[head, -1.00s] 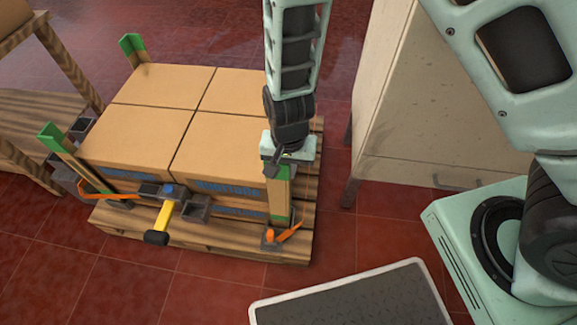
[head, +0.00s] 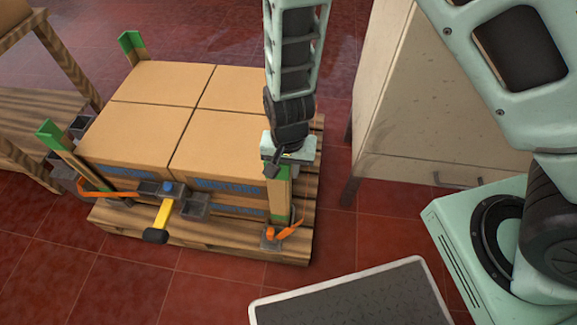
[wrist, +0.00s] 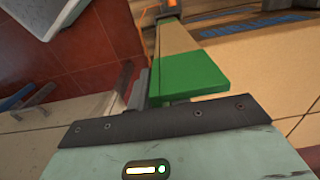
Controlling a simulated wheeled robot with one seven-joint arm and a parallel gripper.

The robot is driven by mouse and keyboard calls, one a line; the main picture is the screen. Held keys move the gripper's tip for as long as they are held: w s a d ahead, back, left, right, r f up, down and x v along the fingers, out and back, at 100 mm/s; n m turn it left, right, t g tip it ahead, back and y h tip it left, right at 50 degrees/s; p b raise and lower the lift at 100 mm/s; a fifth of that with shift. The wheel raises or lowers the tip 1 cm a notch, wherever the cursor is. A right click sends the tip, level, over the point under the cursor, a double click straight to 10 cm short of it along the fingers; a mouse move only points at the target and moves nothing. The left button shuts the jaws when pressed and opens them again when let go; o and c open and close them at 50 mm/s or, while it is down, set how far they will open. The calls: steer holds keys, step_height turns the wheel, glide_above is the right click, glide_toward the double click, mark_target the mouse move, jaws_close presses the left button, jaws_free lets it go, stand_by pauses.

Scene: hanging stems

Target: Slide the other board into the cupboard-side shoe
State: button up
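The board (head: 281,192) is a wooden corner board with green ends, upright at the cupboard-side front corner of the stacked boxes. The cupboard-side shoe (head: 272,243) is a small dark metal socket with an orange strap, at the pallet corner below it. The board's lower end is at the shoe; I cannot tell how deep it sits. My gripper (head: 285,166) is at the board's top, pointing down, and appears shut on it. In the wrist view the green end (wrist: 188,78) lies against a grey finger (wrist: 141,88); the other finger is hidden.
Boxes (head: 150,85) fill the pallet (head: 240,244). Other green-topped boards (head: 62,145) stand on its left side. The cupboard (head: 430,130) stands close on the right, with a narrow floor gap.

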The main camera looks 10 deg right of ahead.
steer(key=shift+o, duration=0.6)
step_height(320, 180, up, 17)
steer(key=p, duration=0.6)
steer(key=shift+r+p, duration=0.2)
steer(key=shift+p, duration=0.2)
